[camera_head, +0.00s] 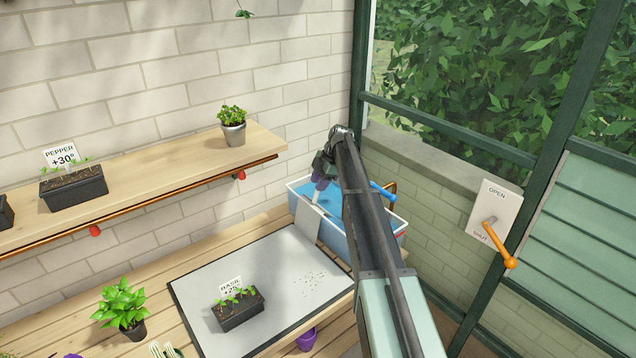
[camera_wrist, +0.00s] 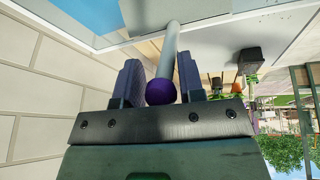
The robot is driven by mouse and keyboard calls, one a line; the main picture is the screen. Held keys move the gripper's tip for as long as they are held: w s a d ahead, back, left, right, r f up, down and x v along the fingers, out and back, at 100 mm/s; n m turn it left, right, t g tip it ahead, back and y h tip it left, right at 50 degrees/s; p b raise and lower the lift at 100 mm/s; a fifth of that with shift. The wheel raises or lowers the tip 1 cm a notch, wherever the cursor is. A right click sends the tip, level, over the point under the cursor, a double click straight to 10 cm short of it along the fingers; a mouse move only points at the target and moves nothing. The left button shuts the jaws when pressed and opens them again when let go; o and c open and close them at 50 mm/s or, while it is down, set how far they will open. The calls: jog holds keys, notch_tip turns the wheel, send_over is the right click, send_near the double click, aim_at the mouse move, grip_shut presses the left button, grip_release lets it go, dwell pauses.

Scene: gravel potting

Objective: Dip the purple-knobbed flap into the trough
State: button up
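The blue trough (camera_head: 391,226) stands at the back right of the bench, with blue water inside. A pale grey flap (camera_head: 307,227) slopes at its front left edge, by the grey mat. A light rod (camera_wrist: 172,42) ends in a round purple knob (camera_wrist: 160,92). My gripper (camera_head: 321,172) is at the trough's left rim, over the flap's upper end. In the wrist view the knob sits between my two fingers and fills the gap, so my gripper looks shut on it. My arm hides part of the trough.
A grey mat (camera_head: 195,290) bears a basil planter (camera_head: 238,311) and dark specks. A shelf (camera_head: 150,177) with a pepper planter (camera_head: 74,187) and a small potted plant (camera_head: 233,130) runs at left. An orange-handled lever (camera_head: 499,245) is on the right wall. A purple pot (camera_head: 306,341) is in front.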

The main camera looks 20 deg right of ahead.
jog(key=shift+o, duration=1.4)
jog(key=shift+d, duration=0.1)
jog(key=shift+r, duration=0.1)
jog(key=p+v, duration=1)
jog(key=shift+r, duration=0.25)
jog(key=shift+c, duration=0.4)
